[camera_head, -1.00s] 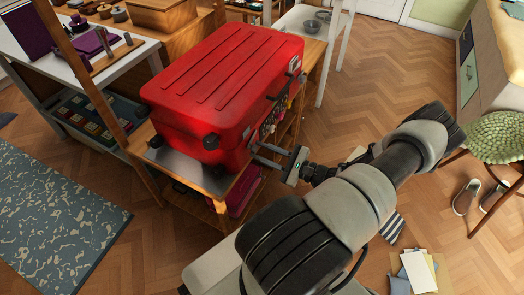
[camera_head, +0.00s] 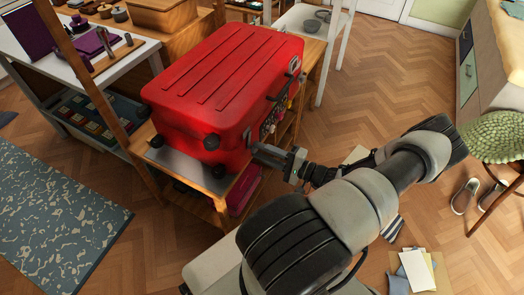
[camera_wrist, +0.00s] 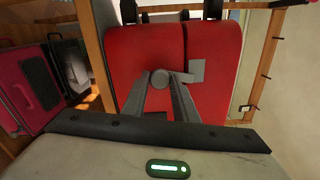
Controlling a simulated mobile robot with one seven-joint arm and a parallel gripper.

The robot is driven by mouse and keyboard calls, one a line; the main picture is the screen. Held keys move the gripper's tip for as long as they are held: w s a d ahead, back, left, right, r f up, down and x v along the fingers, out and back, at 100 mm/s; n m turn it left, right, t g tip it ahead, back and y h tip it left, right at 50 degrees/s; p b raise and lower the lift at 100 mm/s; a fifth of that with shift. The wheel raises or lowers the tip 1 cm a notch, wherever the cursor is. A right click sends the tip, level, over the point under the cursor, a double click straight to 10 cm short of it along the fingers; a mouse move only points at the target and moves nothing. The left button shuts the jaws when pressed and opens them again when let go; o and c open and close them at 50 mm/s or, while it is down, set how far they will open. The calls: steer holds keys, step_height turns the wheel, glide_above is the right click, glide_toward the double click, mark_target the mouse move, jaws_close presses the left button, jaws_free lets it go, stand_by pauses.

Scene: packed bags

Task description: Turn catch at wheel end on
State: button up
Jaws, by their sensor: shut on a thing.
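A red ribbed suitcase (camera_head: 225,75) lies flat on a wooden bench, its black wheels (camera_head: 211,141) at the near end. My gripper (camera_head: 256,150) is at the suitcase's right side, close to that wheel end. In the wrist view the suitcase (camera_wrist: 215,40) fills the middle, with a dark seam between its two halves. There my gripper (camera_wrist: 161,84) has its two grey fingers drawn together on a round grey catch (camera_wrist: 160,77) at the seam. A grey plate (camera_wrist: 197,70) sits beside it. The head view hides the catch behind the fingers.
The bench's metal-topped near edge (camera_head: 190,172) lies just below the suitcase. A magenta case (camera_head: 243,190) sits on the shelf underneath; a magenta case (camera_wrist: 25,90) also shows at left in the wrist view. Open floor (camera_head: 370,75) lies to the right.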

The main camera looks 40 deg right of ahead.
steer(key=shift+n, duration=1.2)
steer(key=o, duration=1)
steer(key=shift+s+d, duration=0.1)
steer(key=p+v, duration=0.1)
steer(key=v, duration=1.6)
steer(key=shift+s+d, duration=0.1)
steer(key=shift+s, duration=0.05)
